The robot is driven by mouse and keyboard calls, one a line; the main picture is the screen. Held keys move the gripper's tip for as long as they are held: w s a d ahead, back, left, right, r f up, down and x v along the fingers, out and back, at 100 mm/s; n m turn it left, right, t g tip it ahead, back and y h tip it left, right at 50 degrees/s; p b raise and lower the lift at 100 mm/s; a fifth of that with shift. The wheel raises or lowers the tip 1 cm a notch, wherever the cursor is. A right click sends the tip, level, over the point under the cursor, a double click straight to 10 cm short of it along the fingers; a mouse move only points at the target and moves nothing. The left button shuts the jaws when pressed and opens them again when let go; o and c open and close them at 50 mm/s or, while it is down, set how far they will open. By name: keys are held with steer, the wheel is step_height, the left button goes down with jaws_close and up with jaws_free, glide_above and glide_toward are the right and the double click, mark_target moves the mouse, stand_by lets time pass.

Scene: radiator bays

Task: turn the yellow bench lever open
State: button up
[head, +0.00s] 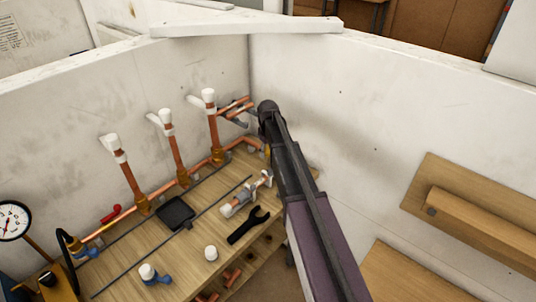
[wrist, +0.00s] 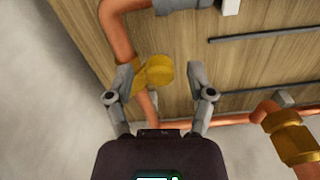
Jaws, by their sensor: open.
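The yellow bench lever (wrist: 157,71) shows in the wrist view on a bent copper pipe above the wooden bench. Its rounded end lies between my fingertips, and its other part runs left behind the left finger. My gripper (wrist: 161,80) is open around that end. The left finger is very close to the yellow part; I cannot tell whether they touch. The right finger stands clear of it. In the head view my arm hides the gripper and most of the lever.
Upright copper pipes with white caps (head: 170,150) line the back wall. A black tray (head: 176,213), a black wrench (head: 248,225) and white fittings lie on the bench (head: 200,250). A pressure gauge (head: 13,221) stands at left. A brass fitting (wrist: 292,140) is right of my gripper.

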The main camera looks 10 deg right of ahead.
stand_by(0.3)
jaws_close()
steer(key=shift+s+d+n, duration=0.1)
steer(key=shift+d+n, duration=0.05)
steer(key=shift+n, duration=0.15)
steer(key=shift+w+d+n, duration=0.15)
steer(key=shift+d+n, duration=0.6)
steer(key=shift+n, duration=0.9)
steer(key=shift+w+d+n, duration=0.15)
steer(key=shift+d+n, duration=0.6)
steer(key=shift+n, duration=0.95)
steer(key=shift+w+d+n, duration=0.15)
steer(key=shift+d+n, duration=0.6)
steer(key=shift+n, duration=0.9)
